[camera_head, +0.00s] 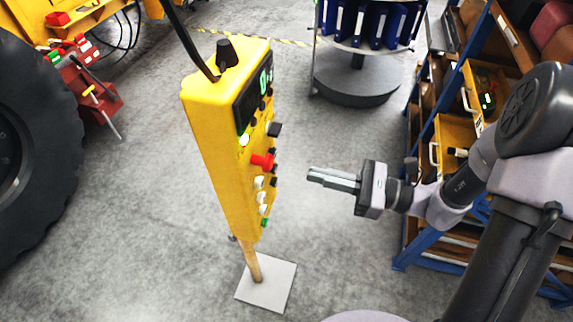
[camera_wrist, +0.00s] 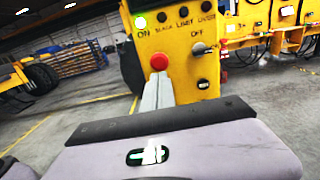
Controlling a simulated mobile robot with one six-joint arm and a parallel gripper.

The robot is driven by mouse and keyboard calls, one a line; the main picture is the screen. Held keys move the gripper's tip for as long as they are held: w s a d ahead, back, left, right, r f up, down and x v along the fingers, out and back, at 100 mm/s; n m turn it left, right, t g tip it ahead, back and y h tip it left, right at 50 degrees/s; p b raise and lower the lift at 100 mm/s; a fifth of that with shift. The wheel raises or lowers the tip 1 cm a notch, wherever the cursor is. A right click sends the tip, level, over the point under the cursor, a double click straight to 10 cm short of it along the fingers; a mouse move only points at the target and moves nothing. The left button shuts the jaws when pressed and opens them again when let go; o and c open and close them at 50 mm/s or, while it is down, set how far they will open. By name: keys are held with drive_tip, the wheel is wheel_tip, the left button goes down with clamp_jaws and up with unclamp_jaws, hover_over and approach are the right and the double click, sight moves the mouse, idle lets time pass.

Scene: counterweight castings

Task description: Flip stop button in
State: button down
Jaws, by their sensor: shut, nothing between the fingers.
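The yellow control box (camera_head: 215,130) stands upright on a post, its panel facing right in the head view. The red stop button (camera_head: 262,161) sticks out of the middle of that panel. In the wrist view the red stop button (camera_wrist: 159,62) shows just beyond my fingertips, on the yellow panel (camera_wrist: 178,45). My gripper (camera_head: 312,175) is shut and empty, pointing left at the panel. In the head view a clear gap lies between the fingertips and the button. The fingers (camera_wrist: 160,82) hide the panel below the button in the wrist view.
A lit green lamp (camera_wrist: 141,22) and a grey switch knob (camera_wrist: 199,48) sit near the button. A black cable rises from the box top. The post stands on a pale base plate (camera_head: 266,284). A blue shelf rack (camera_head: 440,215) is at the right, a large tyre (camera_head: 35,150) at the left.

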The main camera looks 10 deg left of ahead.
sight(272, 163)
drive_tip(key=a, duration=0.7)
drive_tip(key=shift+w+a+r, duration=0.1)
drive_tip(key=shift+w+a, duration=0.1)
drive_tip(key=shift+a, duration=0.55)
drive_tip(key=shift+w+a+r, duration=0.1)
drive_tip(key=shift+r, duration=0.05)
